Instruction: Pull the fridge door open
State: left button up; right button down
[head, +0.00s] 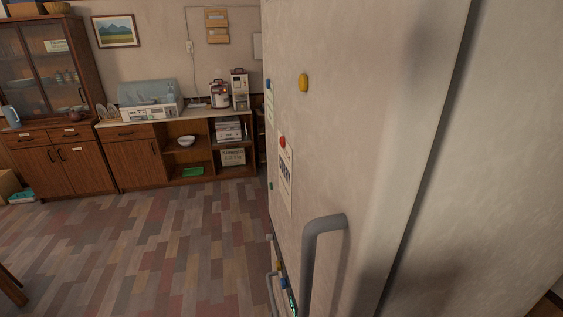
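The fridge door (377,120) fills the middle of the head view, close to me, with its cream face turned to the left. A grey bar handle (308,258) stands out from the lower part of the door; its lower end runs out of the picture. A dark seam (430,150) runs between the door and the cream fridge body (490,170) on the right. The door looks shut against the body. Neither of my grippers shows in the head view.
Magnets, one yellow (303,83) and one red (282,142), and a paper sheet (285,178) are on the door. A wooden cabinet (70,165) and a counter (145,160) stand along the far wall. The tiled floor (150,245) left of the fridge is largely clear.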

aim_at(357, 90)
jog(key=j+z, duration=0.15)
jog(key=j, duration=0.3)
jog(key=k+j+z, duration=0.15)
jog(key=j, duration=0.3)
jog(key=j+z, duration=0.15)
jog(key=j, duration=0.3)
jog(key=k+j+z, duration=0.1)
jog(key=j, duration=0.35)
jog(key=k+j+z, duration=0.15)
jog(key=j, duration=0.25)
jog(key=k+j+z, duration=0.15)
jog(key=j, duration=0.25)
jog(key=k, duration=0.05)
